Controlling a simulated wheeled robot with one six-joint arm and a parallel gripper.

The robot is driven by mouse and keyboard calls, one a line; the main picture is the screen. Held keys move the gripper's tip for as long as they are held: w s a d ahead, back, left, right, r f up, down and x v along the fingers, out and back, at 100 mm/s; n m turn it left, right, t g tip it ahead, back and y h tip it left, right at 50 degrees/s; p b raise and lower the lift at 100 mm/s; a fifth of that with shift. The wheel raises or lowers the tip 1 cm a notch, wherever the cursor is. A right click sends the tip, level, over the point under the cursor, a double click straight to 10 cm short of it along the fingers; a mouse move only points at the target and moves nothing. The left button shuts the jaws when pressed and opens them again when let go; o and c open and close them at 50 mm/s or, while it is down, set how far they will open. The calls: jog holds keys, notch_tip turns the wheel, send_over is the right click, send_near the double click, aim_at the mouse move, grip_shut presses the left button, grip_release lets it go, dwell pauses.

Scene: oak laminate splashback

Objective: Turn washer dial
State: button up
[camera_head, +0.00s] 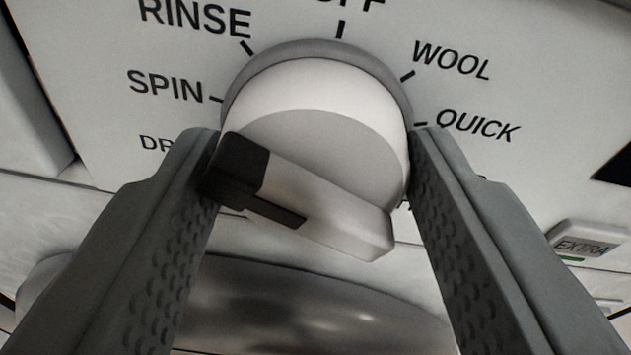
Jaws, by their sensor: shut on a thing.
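The washer dial (321,133) is a round white knob with a grey base ring and a raised light-grey bar across its face. The bar slants from upper left to lower right, and its left end carries a dark pointer mark toward the left, on the side of the SPIN and partly hidden DR... labels. Other labels around it read RINSE, OFF (cut by the top edge), WOOL and QUICK. My gripper (313,165) is shut on the dial, one finger against its left side and one against its right. The fingers hide labels at the lower left and lower right.
A button marked EXTRA (588,241) with a green strip sits at the right. A curved shiny grey surface (300,300) bulges out below the dial. A dark patch (613,166) shows at the right edge.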

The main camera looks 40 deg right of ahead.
jog(key=shift+n, duration=1)
jog(key=o, duration=1)
jog(key=shift+a, duration=0.1)
jog(key=v, duration=1.7)
jog(key=shift+a, duration=0.25)
jog(key=shift+r, duration=0.1)
